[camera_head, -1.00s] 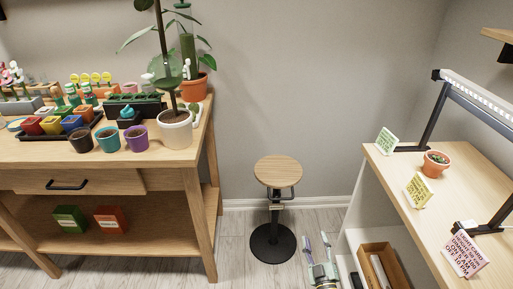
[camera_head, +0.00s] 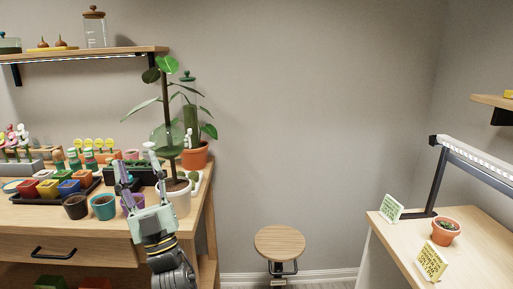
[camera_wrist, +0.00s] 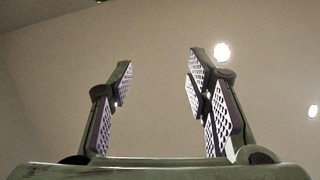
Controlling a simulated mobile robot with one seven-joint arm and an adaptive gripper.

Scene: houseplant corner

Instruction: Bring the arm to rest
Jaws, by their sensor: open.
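My gripper (camera_head: 135,172) is raised in front of the right part of the wooden potting table, its fingers pointing up. In the wrist view my gripper (camera_wrist: 160,85) is open and empty, with bare wall or ceiling and bright lights beyond it. In the head view it partly covers the purple pot (camera_head: 132,204) and stands just left of the white pot (camera_head: 178,200) with the tall plant. I cannot tell whether it touches either pot.
The table (camera_head: 90,248) holds a teal pot (camera_head: 103,207), a dark pot (camera_head: 75,206) and several coloured small pots. A wall shelf (camera_head: 90,53) hangs above. A round stool (camera_head: 279,243) stands right of the table. A right-hand bench (camera_head: 480,255) holds a small cactus pot (camera_head: 446,232).

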